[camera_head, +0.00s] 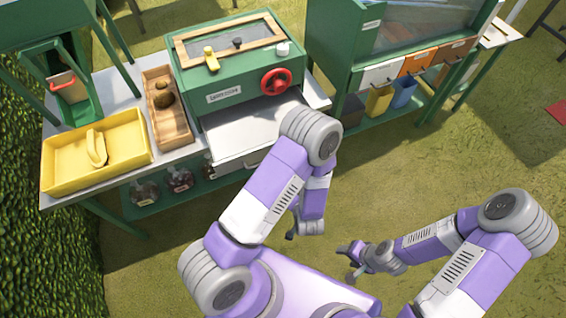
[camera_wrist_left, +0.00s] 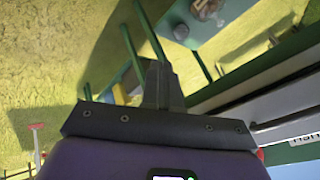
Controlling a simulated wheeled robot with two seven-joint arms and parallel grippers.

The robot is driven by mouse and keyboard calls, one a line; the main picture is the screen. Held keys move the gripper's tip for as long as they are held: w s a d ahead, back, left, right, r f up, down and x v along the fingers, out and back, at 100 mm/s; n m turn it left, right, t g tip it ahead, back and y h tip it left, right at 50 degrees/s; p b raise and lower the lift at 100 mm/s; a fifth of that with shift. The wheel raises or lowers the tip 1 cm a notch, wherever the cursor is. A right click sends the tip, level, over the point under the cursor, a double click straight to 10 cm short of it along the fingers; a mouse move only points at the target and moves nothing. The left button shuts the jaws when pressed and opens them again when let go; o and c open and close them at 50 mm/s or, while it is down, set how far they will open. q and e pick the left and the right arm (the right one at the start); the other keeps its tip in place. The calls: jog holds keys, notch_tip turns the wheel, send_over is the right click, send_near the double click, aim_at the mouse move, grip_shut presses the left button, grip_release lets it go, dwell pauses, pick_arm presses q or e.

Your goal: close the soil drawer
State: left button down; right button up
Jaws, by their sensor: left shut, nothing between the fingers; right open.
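The soil drawer (camera_head: 240,132) appears as a pale, flat-topped drawer standing out from the front of a green box (camera_head: 245,83) with a red wheel. Its front has a handle, and my left arm hides its right part. My left gripper (camera_head: 291,235) hangs below and right of the drawer in the head view, apart from it. In the left wrist view its fingers (camera_wrist_left: 160,84) are shut and empty. My right gripper (camera_head: 350,262) is open and empty, low over the grass, farther from the drawer.
A yellow tray (camera_head: 58,172) and a wooden tray (camera_head: 180,122) stand on the bench left of the green box. Jars (camera_head: 180,180) sit on the shelf below. A green cabinet with white and orange drawers (camera_head: 418,60) stands to the right. Grass between bench and grippers looks clear.

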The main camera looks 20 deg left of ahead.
aim_at(259, 119)
pick_arm(q)
notch_tip(259, 119, up, 8)
jog(key=r+m+t+y+b, duration=0.1)
jog(key=m+t+y+b, duration=0.4)
jog(key=y, duration=0.5)
jog(key=b+x, duration=0.3)
jog(key=x, duration=1)
jog(key=shift+w+a+f, duration=0.25)
jog(key=shift+w+f, duration=0.05)
jog(key=shift+f, duration=0.05)
pick_arm(e)
notch_tip(259, 119, down, 9)
jog(key=shift+w+f, duration=0.1)
